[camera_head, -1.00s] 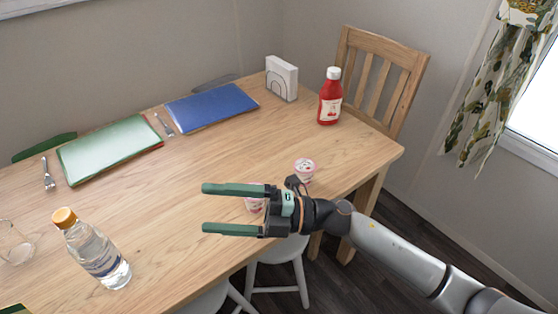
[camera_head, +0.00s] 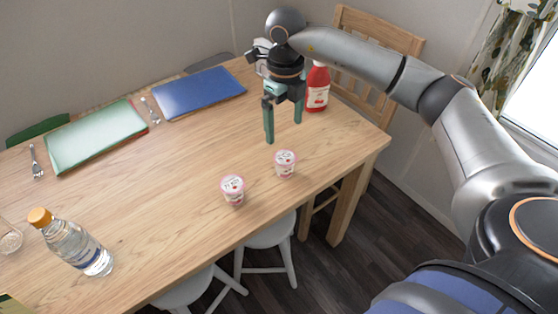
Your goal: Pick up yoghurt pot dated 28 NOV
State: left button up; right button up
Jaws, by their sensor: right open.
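Two small white and pink yoghurt pots stand upright on the wooden table near its front edge. The left yoghurt pot (camera_head: 233,189) is a little nearer to me, and the right yoghurt pot (camera_head: 285,163) is a short way behind it. The print on both lids is too small to read, so I cannot tell which is dated 28 NOV. My right gripper (camera_head: 284,131) is open and empty, its green fingers pointing down above the table, behind the right pot and in front of the ketchup bottle. It touches neither pot. My left gripper is out of view.
A red ketchup bottle (camera_head: 317,88) stands just right of my right gripper, near a wooden chair (camera_head: 377,42). A blue folder (camera_head: 198,92), a green folder (camera_head: 95,135) and forks lie at the back left. A water bottle (camera_head: 72,243) stands at the front left. The table's middle is clear.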

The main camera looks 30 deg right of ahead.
aim_at(284, 156)
notch_tip(284, 156, down, 11)
jog(key=shift+f, duration=0.2)
dwell(0.3)
jog(key=c, duration=1.5)
jog(key=shift+r, duration=0.1)
